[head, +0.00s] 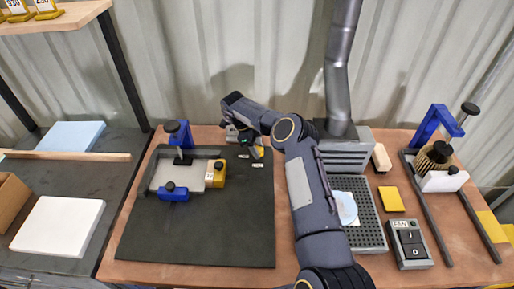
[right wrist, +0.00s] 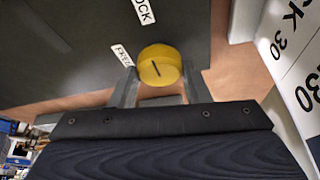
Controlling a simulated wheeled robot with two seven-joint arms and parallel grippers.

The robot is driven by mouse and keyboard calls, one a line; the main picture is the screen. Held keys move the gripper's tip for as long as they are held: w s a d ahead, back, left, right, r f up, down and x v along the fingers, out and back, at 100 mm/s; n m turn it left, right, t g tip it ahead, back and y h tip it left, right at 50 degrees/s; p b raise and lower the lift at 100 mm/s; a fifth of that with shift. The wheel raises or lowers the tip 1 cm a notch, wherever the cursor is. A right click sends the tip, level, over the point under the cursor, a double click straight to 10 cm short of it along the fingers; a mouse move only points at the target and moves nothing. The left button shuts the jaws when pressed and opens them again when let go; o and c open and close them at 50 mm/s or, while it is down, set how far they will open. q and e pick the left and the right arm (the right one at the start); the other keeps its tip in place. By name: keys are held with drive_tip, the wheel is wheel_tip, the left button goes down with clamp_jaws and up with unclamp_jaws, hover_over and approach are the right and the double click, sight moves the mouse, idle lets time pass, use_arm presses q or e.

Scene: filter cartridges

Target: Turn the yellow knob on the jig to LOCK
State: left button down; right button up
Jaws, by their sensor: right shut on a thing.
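The yellow knob (right wrist: 160,66) sits between the two fingers of my right gripper (right wrist: 158,84) in the right wrist view, and the gripper is shut on it. A short dark line marks the knob's top. A white LOCK label (right wrist: 145,11) lies beyond the knob, and a FREE label (right wrist: 122,55) lies to its left. In the head view my right gripper (head: 256,150) reaches down at the back right of the jig's dark plate (head: 200,235), mostly hiding the knob. My left gripper is not in view.
The plate's front is clear.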

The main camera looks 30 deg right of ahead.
idle(0.5)
drive_tip(key=o, duration=1)
drive_tip(key=shift+w+a+r, duration=0.1)
drive_tip(key=shift+w+r, duration=0.05)
drive_tip(key=shift+r, duration=0.15)
drive_tip(key=b+v, duration=0.2)
drive_tip(key=v, duration=0.5)
